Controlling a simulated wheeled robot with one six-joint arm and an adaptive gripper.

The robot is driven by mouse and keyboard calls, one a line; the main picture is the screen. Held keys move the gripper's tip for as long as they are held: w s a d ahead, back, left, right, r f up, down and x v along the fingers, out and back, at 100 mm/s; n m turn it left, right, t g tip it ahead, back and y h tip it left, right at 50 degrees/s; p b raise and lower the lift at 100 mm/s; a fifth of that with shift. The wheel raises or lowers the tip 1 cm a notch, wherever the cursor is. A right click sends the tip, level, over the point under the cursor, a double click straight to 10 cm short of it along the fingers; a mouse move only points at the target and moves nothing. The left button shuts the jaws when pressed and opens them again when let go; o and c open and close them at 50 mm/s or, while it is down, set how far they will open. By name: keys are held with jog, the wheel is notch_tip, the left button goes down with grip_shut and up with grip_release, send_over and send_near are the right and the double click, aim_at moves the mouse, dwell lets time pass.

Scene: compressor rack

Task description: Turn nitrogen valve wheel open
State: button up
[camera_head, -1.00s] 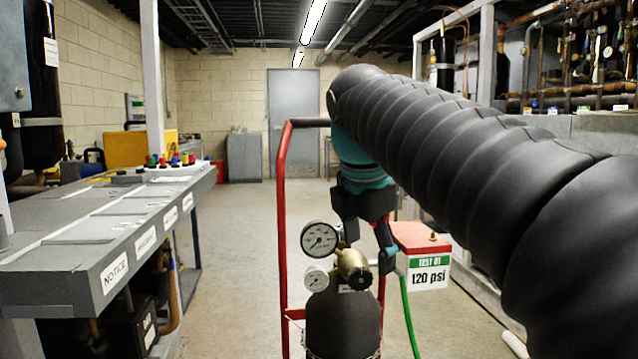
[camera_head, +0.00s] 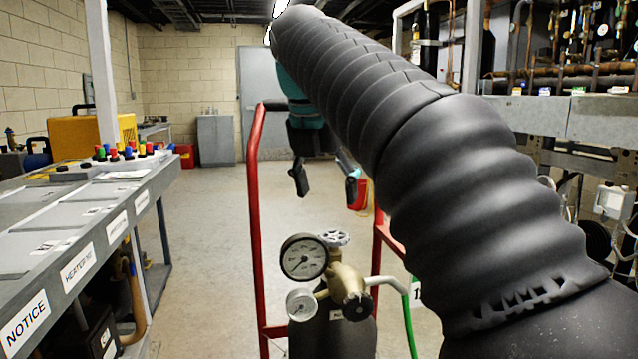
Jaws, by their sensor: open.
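The nitrogen valve wheel (camera_head: 334,238) is a small light-grey handwheel on top of the brass regulator (camera_head: 346,283). The regulator sits on a dark cylinder (camera_head: 333,337) and carries a large round gauge (camera_head: 304,257) and a smaller gauge (camera_head: 301,304) on its left. My gripper (camera_head: 326,190) is open and empty. It hangs fingers down, above the wheel in the picture and apart from it. The upper part of the gripper is partly behind my black sleeved arm.
A red cart frame (camera_head: 254,230) rises around the cylinder, its right side partly hidden by my arm. A green hose (camera_head: 409,325) runs down at right. A grey bench (camera_head: 75,235) stands left.

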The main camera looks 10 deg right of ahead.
aim_at(333, 235)
jog(key=x, duration=0.8)
jog(key=shift+w+d+f, duration=0.1)
jog(key=shift+w+f, duration=0.1)
jog(key=shift+f, duration=0.15)
jog(key=shift+w+f+b, duration=0.1)
jog(key=shift+f+b, duration=0.1)
jog(key=shift+b, duration=0.2)
jog(key=m+g+b, duration=0.1)
jog(key=m, duration=0.2)
jog(key=shift+w+h, duration=0.1)
jog(key=shift+h, duration=0.3)
jog(key=shift+r+m+p, duration=0.4)
jog(key=shift+m+p, duration=0.2)
jog(key=shift+p, duration=0.25)
jog(key=m, duration=0.1)
jog(key=m+g, duration=0.1)
jog(key=m, duration=0.1)
jog(key=shift+w+f+h, duration=0.1)
jog(key=shift+f+h, duration=0.2)
jog(key=shift+m+g, duration=0.6)
jog(key=shift+m, duration=1)
